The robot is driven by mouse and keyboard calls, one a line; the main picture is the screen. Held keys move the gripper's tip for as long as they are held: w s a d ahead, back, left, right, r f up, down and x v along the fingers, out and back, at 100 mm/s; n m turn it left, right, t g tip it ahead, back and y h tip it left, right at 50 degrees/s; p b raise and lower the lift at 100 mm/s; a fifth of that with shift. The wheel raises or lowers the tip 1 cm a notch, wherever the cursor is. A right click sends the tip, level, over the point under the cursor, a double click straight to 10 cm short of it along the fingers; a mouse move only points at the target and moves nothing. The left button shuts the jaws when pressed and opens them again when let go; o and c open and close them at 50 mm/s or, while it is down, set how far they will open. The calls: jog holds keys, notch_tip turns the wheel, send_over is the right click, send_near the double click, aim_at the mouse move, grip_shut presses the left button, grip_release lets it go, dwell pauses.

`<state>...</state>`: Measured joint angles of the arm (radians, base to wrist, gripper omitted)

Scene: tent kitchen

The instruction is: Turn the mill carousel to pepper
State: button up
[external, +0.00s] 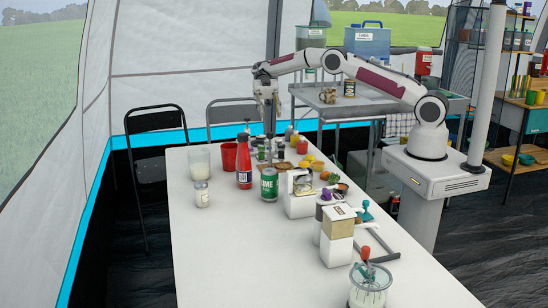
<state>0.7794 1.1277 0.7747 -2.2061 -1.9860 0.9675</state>
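My gripper (269,134) points straight down over the far part of the white table. Its fingers are too small in the external view to show whether they are open or shut. A cluster of small dark items (261,152) stands just below and around the fingertips. It may be the mill carousel, but my gripper and the things in front partly hide it. I cannot make out any pepper label or which mill faces which way. I cannot tell whether my gripper touches the cluster.
A red bottle (244,161), red cup (229,156), white cup (199,162), small jar (202,194) and green can (269,184) stand nearby. White boxes (337,236) and a glass jar (370,287) line the right side. The table's (235,250) front left is clear.

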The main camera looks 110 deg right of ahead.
jog(key=shift+r, duration=0.65)
jog(key=s+d+r+m+t, duration=0.1)
jog(key=s+d+r+t, duration=0.1)
jog(key=s+d, duration=0.1)
jog(key=m+t+h, duration=0.4)
jog(key=m+t, duration=0.2)
jog(key=m, duration=0.1)
send_near(270, 133)
jog(key=w+f, duration=0.1)
jog(key=w, duration=0.1)
jog(key=shift+s+a, duration=0.2)
jog(key=shift+a, duration=0.1)
jog(key=shift+x, duration=3.95)
jog(key=shift+s+a, duration=0.15)
